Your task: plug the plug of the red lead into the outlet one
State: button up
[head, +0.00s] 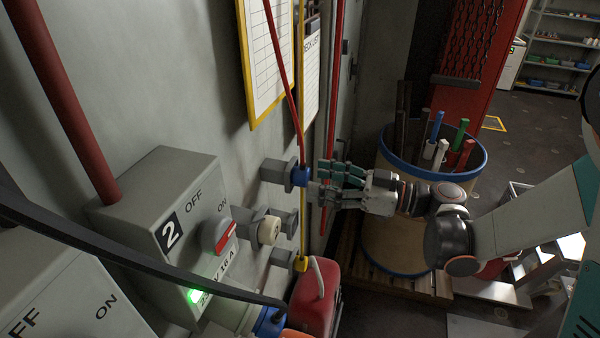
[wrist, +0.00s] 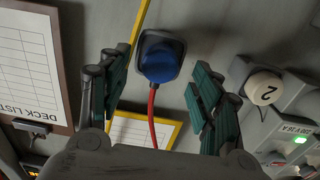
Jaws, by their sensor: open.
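The red lead (head: 283,80) runs down the wall to a blue plug (head: 303,177), which sits against a grey wall fitting (head: 274,172). In the wrist view the blue plug (wrist: 160,62) faces me, with the red lead (wrist: 152,115) leaving it downward in the picture. My gripper (head: 318,182) is open just right of the plug in the head view. In the wrist view its fingers (wrist: 157,75) stand apart on either side of the plug, with visible gaps. No outlet in view carries a readable "1".
A cream-capped outlet (head: 268,230) and a yellow plug (head: 300,264) are below. A dark cable (head: 120,255) crosses in front. A barrel (head: 385,240) stands right.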

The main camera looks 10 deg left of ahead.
aim_at(309, 178)
jog(key=shift+w+a+b, duration=0.15)
jog(key=shift+a+b, duration=0.1)
jog(key=shift+a, duration=0.75)
jog(key=shift+w+a+b, duration=0.1)
jog(key=shift+a+b, duration=0.15)
jog(key=shift+a, duration=0.7)
jog(key=shift+b, duration=0.55)
grip_shut()
jog(key=shift+s+d+b, duration=0.2)
jog(key=shift+d+b, duration=0.15)
jog(key=shift+d, duration=1.15)
jog(key=shift+s+d+b, duration=0.2)
jog(key=shift+d+b, duration=0.1)
jog(key=shift+d, duration=1.2)
